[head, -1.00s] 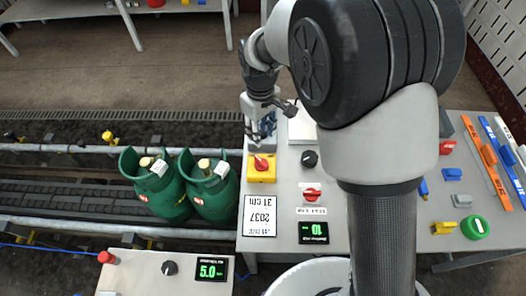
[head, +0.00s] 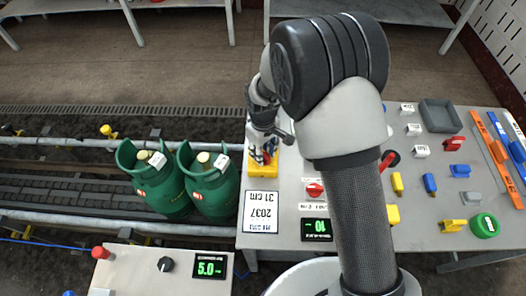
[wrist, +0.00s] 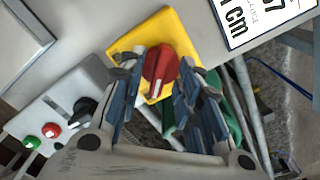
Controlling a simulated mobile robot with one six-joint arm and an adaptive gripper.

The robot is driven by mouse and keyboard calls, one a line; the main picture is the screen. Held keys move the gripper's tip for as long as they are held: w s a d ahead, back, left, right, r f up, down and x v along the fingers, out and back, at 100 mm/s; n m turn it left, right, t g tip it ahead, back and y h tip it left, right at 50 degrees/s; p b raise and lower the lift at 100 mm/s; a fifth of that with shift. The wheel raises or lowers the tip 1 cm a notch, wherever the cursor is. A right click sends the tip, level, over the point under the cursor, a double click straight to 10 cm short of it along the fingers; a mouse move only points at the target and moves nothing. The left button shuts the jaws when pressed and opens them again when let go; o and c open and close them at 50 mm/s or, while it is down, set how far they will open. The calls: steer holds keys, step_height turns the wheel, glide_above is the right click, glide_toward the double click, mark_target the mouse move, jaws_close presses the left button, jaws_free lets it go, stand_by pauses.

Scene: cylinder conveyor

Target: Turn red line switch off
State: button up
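The red rotary switch knob (wrist: 160,65) sits on a yellow box (wrist: 178,32) in the wrist view. In the head view the yellow box (head: 262,171) stands on the grey table, right of the green cylinders, and my gripper (head: 264,150) is over it, hiding most of the knob. In the wrist view my gripper (wrist: 158,88) is open, with one blue-grey finger on each side of the knob. The right finger is close to the knob; whether it touches is unclear.
Two green gas cylinders (head: 208,190) stand on the conveyor at left. A second red switch (head: 315,189), a sign (head: 261,212) and a green display (head: 316,229) are near the yellow box. A control box (wrist: 65,122) with buttons shows in the wrist view.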

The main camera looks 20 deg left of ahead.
jaws_close()
stand_by(0.3)
steer(key=shift+m, duration=0.4)
steer(key=m, duration=0.3)
steer(key=shift+m+p, duration=0.3)
steer(key=shift+p, duration=0.05)
steer(key=m, duration=0.4)
steer(key=shift+m, duration=0.3)
steer(key=m, duration=0.4)
steer(key=shift+p, duration=0.4)
steer(key=shift+m, duration=2.5)
